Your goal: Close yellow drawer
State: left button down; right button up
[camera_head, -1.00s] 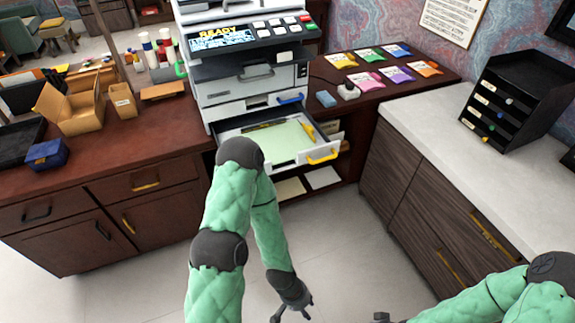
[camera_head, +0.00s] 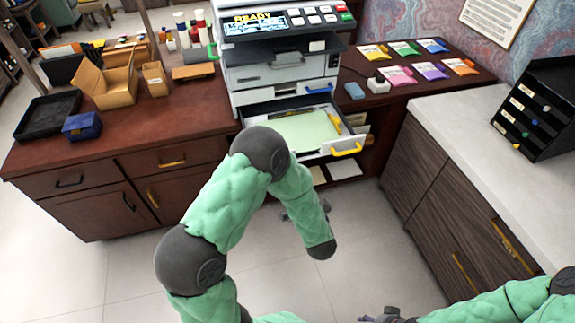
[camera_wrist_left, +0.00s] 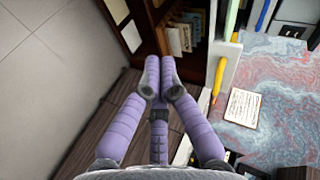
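The open drawer (camera_head: 309,149) of the printer has a white front with a yellow handle (camera_head: 346,149) and holds pale green paper. It sticks out toward me. In the left wrist view its white front edge and yellow handle (camera_wrist_left: 217,80) show right of the fingers. My left gripper (camera_wrist_left: 158,68) has purple fingers whose tips lie close together, with nothing seen between them. It is apart from the handle in that picture. In the head view it is mostly hidden behind my green forearm, below the drawer. My right gripper (camera_head: 384,314) is at the bottom edge, partly cut off.
The printer (camera_head: 281,72) stands on a brown desk (camera_head: 190,110). A blue-handled drawer (camera_head: 318,89) sits above the open one. Shelves are below it. A white-topped cabinet (camera_head: 480,150) stands right, bearing a black organizer (camera_head: 538,108). Floor in front of the desk is free.

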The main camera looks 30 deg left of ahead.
pick_arm(q)
jog(key=s+a+r+m+y, duration=0.1)
jog(key=s+a+r+y, duration=0.15)
jog(key=r, duration=0.35)
jog(key=w+a+f+y+b, duration=0.1)
jog(key=w+a+f+b, duration=0.2)
jog(key=w+a+b, duration=0.3)
jog(key=w+a, duration=0.3)
jog(key=a, duration=0.1)
jog(key=shift+w+a+f+m, duration=0.15)
jog(key=shift+w+a+m, duration=0.15)
jog(key=shift+a, duration=0.1)
pick_arm(e)
notch_tip(320, 180, down, 6)
jog(key=shift+r, duration=0.1)
